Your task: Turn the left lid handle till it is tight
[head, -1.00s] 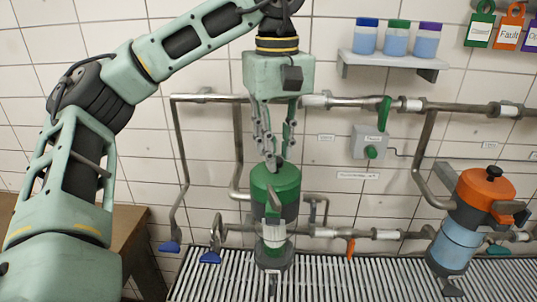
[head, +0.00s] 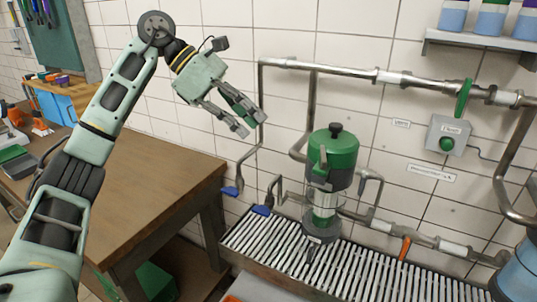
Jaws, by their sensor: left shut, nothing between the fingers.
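The left canister stands upright on the slatted drain grate, with a green lid (head: 332,150) on a clear body (head: 322,200). The lid's black knob handle (head: 335,130) sits on top, uncovered. A green lever-like part (head: 320,163) shows on the lid's front. I cannot tell how tight the lid is. My left gripper (head: 252,124) is up and to the left of the lid, clear of it, in front of the tiled wall. It is shut with nothing in it. My right gripper is not in view.
Pipes with a green valve lever (head: 464,98) run along the wall behind the canister. A wooden table (head: 150,190) stands at left beside the slatted grate (head: 275,250). A blue canister body (head: 518,270) shows at the right edge. A shelf (head: 480,46) holds jars.

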